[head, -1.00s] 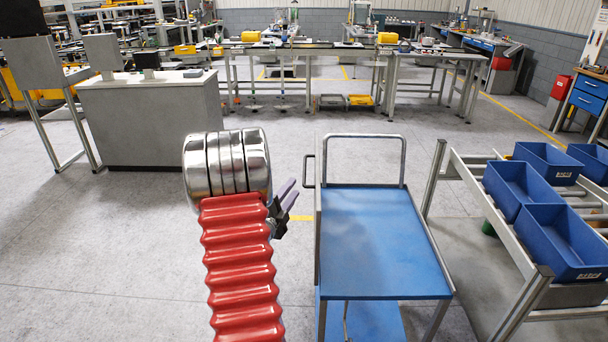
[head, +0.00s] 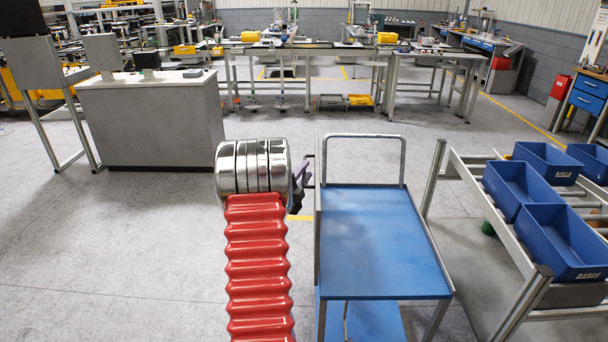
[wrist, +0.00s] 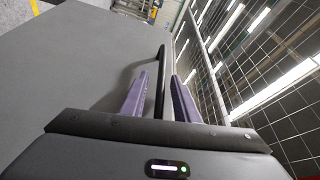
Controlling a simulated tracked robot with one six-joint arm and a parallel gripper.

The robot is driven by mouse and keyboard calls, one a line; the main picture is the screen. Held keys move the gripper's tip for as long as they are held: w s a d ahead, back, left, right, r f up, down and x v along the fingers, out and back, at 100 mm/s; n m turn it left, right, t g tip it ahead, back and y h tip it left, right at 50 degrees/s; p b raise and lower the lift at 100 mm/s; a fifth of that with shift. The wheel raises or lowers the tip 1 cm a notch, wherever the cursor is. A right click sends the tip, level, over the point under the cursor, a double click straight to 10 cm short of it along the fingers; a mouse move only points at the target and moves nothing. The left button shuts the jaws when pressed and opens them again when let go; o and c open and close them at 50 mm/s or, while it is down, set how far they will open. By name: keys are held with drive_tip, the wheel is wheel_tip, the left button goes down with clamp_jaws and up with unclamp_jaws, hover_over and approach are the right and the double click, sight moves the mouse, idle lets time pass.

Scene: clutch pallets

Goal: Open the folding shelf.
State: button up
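The folding shelf shows as a flat grey panel (wrist: 75,75) filling the left of the wrist view. In the head view it seems to hang edge-on at the left side of the blue-topped cart (head: 372,235). A black bar handle (wrist: 161,75) stands off the panel; its end also shows in the head view (head: 309,170). My gripper (wrist: 158,85) has two purple fingers, open and apart, with the handle running between them. I see a gap on each side of the handle. In the head view my gripper (head: 301,174) is beside the handle, partly hidden by my wrist.
A roller rack (head: 535,285) with several blue bins stands close on the cart's right. A grey cabinet (head: 150,125) stands at the back left, and workbenches (head: 345,55) line the back. The floor (head: 110,250) left of the cart is clear.

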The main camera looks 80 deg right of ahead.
drive_tip(key=shift+c, duration=0.7)
clamp_jaws()
drive_tip(key=shift+f, duration=0.1)
drive_tip(key=shift+a, duration=0.15)
